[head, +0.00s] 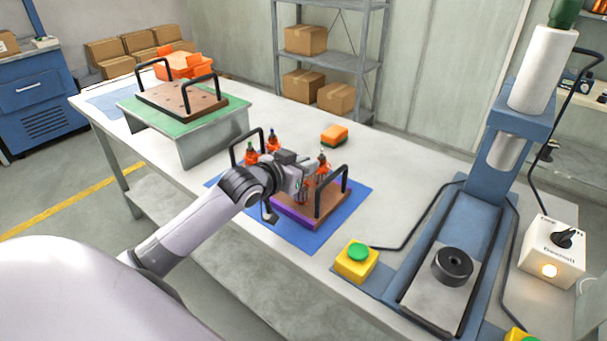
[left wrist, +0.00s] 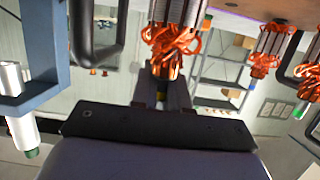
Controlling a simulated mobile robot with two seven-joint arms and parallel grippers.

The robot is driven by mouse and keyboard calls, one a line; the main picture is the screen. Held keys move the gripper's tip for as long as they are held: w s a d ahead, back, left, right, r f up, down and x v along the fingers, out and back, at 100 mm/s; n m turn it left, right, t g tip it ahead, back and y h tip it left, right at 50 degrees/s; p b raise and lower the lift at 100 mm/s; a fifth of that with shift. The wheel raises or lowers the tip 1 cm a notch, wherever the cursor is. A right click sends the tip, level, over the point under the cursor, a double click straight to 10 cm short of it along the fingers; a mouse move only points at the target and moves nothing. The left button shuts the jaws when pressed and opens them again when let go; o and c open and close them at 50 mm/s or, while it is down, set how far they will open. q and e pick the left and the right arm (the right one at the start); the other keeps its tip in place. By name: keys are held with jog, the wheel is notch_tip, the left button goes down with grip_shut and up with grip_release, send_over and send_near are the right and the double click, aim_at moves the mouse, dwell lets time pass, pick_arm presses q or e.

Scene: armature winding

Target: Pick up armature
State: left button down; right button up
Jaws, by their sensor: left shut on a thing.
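My left gripper (head: 310,174) is shut on an armature (head: 322,160) at the right part of a brown and purple tray with black handles (head: 298,218). In the left wrist view the held armature (left wrist: 172,45) shows copper windings and a grey slotted core, with the gripper (left wrist: 165,92) at its shaft end. Two more armatures, one with a green tip (head: 250,154) and one with a blue tip (head: 272,143), stand on the tray behind my gripper. My wrist hides part of the tray. My right gripper is not in view.
The tray lies on a blue mat (head: 318,240). A second brown tray (head: 180,100) stands on a green-topped stand (head: 205,123) at the left. A blue press (head: 485,195), a yellow button box (head: 356,262) and a control box (head: 552,252) are at the right. An orange sponge-like block (head: 334,134) lies behind.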

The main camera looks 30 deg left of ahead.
pick_arm(q)
notch_tip(320, 180, up, 20)
jog(key=p, duration=0.1)
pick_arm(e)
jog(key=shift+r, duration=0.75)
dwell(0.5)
